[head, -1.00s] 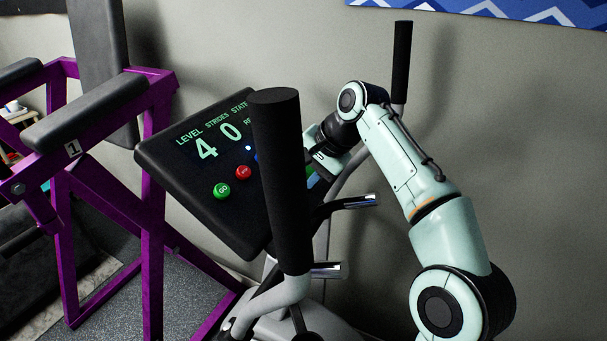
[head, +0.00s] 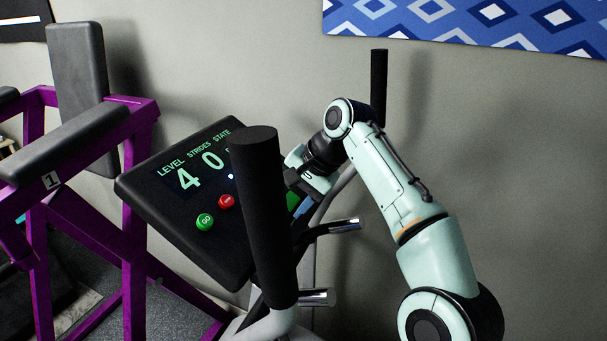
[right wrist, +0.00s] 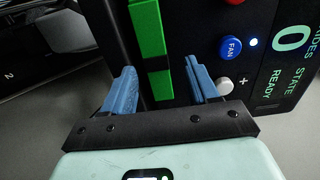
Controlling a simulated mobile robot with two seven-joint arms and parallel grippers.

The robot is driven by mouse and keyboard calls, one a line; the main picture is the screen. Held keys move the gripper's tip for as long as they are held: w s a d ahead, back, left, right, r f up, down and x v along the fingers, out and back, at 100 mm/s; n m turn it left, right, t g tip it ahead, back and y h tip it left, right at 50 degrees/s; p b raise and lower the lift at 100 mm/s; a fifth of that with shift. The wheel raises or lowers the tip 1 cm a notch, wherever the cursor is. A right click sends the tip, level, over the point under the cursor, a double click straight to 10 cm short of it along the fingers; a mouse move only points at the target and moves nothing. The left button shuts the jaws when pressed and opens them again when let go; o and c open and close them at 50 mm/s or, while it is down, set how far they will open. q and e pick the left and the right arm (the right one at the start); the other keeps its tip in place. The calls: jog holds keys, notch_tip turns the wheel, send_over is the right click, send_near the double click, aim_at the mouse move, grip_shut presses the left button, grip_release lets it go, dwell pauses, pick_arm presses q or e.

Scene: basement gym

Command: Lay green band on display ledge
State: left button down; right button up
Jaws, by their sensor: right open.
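The green band (right wrist: 148,38) is a bright green strip with a dark line across it. In the right wrist view it lies along the dark lower edge of the console, where I take the display ledge to be; its upper end runs out of frame. My right gripper (right wrist: 160,66) is open, its blue fingers on either side of the band's near end. I cannot tell whether they touch it. In the head view the right gripper (head: 300,190) is at the console's right side, and a little green (head: 292,201) shows there behind the handle. My left gripper is out of view.
The black console (head: 190,240) shows a lit display and green and red buttons. A blue FAN button (right wrist: 231,48) and a white plus button (right wrist: 224,83) are close to the right finger. A black upright handle (head: 265,220) stands in front. A purple-framed machine (head: 133,250) is at left.

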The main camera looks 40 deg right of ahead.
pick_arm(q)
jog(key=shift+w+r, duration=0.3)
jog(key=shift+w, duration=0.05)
pick_arm(e)
jog(key=v, duration=0.9)
jog(key=shift+r, duration=0.35)
jog(key=shift+s+d, duration=0.1)
jog(key=shift+s, duration=0.05)
